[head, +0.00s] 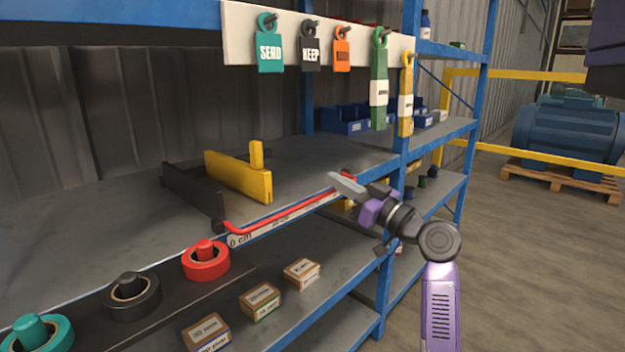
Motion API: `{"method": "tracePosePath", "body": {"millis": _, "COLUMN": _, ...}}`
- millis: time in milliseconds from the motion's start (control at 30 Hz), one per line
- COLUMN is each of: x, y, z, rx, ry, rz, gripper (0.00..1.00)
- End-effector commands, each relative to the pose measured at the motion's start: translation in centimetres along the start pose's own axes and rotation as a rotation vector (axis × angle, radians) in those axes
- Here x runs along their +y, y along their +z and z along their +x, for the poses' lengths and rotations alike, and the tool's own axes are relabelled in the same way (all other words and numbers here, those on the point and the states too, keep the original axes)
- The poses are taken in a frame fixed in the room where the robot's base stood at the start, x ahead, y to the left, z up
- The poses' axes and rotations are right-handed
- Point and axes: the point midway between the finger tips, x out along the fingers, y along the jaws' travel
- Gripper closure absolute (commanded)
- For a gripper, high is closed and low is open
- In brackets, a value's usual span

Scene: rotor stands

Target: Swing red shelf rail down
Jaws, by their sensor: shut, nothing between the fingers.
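The red shelf rail (275,213) is a thin red bar along the front edge of the blue shelf, just above a white ruler strip (262,232) marked "0 cm". It lies low, close to the shelf edge, and its left end bends upward. Its right end is partly hidden by my gripper. My gripper (345,184) is at the rail's right end, with its fingers shut and empty. I cannot tell whether the fingers touch the rail.
A yellow block piece (238,175) and a dark frame (192,190) stand on the shelf behind the rail. Red (206,262), black (130,297) and teal (38,333) rotors sit front left. Tags, including a green one (379,85), hang above. Small boxes (260,300) lie below.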

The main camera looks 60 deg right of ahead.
Motion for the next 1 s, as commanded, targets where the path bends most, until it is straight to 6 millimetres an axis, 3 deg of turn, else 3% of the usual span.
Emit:
{"method": "tracePosePath", "body": {"millis": 33, "x": 0.0, "y": 1.2, "z": -0.3, "rx": 0.026, "ry": 0.000, "rz": -0.001, "gripper": 1.00}}
{"method": "tracePosePath", "body": {"millis": 633, "x": 0.0, "y": 2.7, "z": -1.2, "rx": 0.301, "ry": 0.000, "rz": 0.000, "gripper": 1.00}}
{"method": "tracePosePath", "body": {"millis": 1000, "x": 0.0, "y": 2.9, "z": -1.3, "rx": 0.296, "ry": 0.000, "rz": -0.002, "gripper": 1.00}}
